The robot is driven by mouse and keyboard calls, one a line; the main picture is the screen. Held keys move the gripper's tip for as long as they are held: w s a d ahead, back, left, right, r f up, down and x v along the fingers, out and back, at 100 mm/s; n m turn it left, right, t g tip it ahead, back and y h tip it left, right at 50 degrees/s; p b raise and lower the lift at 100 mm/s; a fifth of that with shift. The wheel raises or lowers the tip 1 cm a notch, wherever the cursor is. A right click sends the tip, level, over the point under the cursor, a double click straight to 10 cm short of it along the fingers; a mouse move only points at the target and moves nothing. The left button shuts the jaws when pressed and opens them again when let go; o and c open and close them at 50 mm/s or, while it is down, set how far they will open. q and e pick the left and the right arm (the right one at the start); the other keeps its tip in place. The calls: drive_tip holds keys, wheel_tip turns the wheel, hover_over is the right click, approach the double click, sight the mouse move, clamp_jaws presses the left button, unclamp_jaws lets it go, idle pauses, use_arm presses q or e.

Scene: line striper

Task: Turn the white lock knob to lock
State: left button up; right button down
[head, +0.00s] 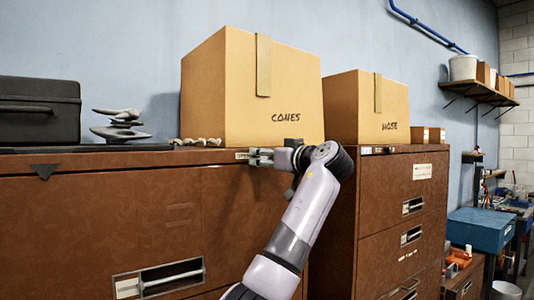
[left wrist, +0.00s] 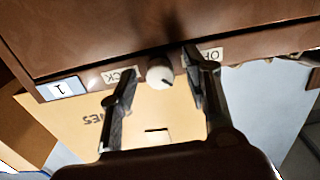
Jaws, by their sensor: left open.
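The white lock knob (left wrist: 159,73) sits on the brown cabinet front edge in the left wrist view. It is between a label ending in "CK" (left wrist: 122,76) on its left and a label starting with "O" (left wrist: 208,55) on its right. A small dark mark on the knob points to the lower right. My left gripper (left wrist: 160,64) is open, with one finger on each side of the knob, and no clear contact shows. In the head view my left gripper (head: 262,157) is at the top edge of the brown cabinet (head: 100,210), where I cannot make out the knob. My right gripper is not in view.
The "CONES" box (head: 230,90) stands on the cabinet just behind my left gripper. The "HOSE" box (head: 345,105) is on the cabinet to the right. A black case (head: 38,112) and grey stacked pieces (head: 118,130) are at the left. A "1" label (left wrist: 62,88) is near the knob.

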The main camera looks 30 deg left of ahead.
use_arm(q)
clamp_jaws()
idle(0.6)
drive_tip(key=shift+m, duration=0.4)
drive_tip(key=shift+s+r+m+b, duration=0.1)
drive_tip(key=shift+m+b, duration=0.05)
drive_tip(key=shift+m, duration=4.15)
drive_tip(key=shift+r+m+b, duration=0.1)
drive_tip(key=shift+m+b, duration=0.05)
drive_tip(key=shift+m, duration=4.15)
unclamp_jaws()
drive_tip(key=shift+f, duration=0.1)
